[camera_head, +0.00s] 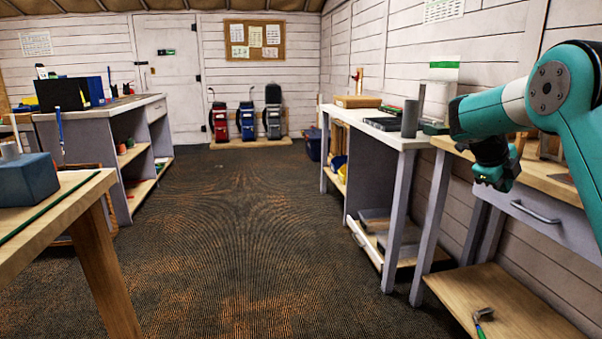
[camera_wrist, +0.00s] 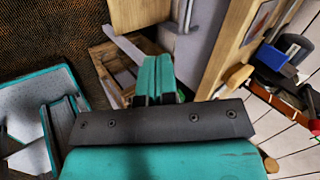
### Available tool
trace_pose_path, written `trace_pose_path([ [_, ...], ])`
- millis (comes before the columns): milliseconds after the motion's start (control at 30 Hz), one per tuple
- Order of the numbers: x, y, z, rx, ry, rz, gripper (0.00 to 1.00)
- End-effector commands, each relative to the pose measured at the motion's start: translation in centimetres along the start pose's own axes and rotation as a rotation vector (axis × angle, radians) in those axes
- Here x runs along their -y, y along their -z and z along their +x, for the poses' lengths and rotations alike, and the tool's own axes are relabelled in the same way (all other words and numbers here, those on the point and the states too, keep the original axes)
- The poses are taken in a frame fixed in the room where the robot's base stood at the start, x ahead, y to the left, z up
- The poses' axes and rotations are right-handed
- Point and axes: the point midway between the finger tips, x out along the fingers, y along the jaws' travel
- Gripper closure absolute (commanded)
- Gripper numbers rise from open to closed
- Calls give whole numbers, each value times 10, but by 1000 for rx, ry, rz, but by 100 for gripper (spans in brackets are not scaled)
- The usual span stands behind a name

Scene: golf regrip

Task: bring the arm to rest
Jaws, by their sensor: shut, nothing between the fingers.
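My arm, teal with dark joints, reaches in from the right edge of the head view, bent with its end hanging down. My gripper (camera_head: 492,183) is in front of the right wooden-topped bench (camera_head: 560,180), beside its drawer front. It also shows in the wrist view (camera_wrist: 154,80), where the teal fingers are together with nothing held between them. In the wrist view a wooden crate (camera_wrist: 100,58) on the dark floor lies beyond the fingertips.
A white-topped bench (camera_head: 390,140) stands left of the arm, with a grey cylinder (camera_head: 410,118) on it. A golf club head (camera_head: 484,315) lies on the right bench's lower shelf. A wooden table (camera_head: 60,215) is at left. The carpeted aisle (camera_head: 235,240) is clear.

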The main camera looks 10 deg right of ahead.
Motion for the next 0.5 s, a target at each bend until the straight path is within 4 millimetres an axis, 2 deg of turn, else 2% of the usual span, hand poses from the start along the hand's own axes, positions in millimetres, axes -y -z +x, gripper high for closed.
trace_pose_path([
  [33, -14, -6, -21, 56, -21, -151, 100],
  [67, -26, -10, -34, 95, -36, -266, 100],
  [133, -61, -15, -69, 210, -67, -587, 100],
  [233, -123, -8, -120, 402, -77, -1085, 100],
  [367, -204, 26, -178, 664, -28, -1669, 100],
  [400, -227, 40, -194, 747, 0, -1834, 100],
  [500, -279, 80, -226, 949, 94, -2190, 100],
])
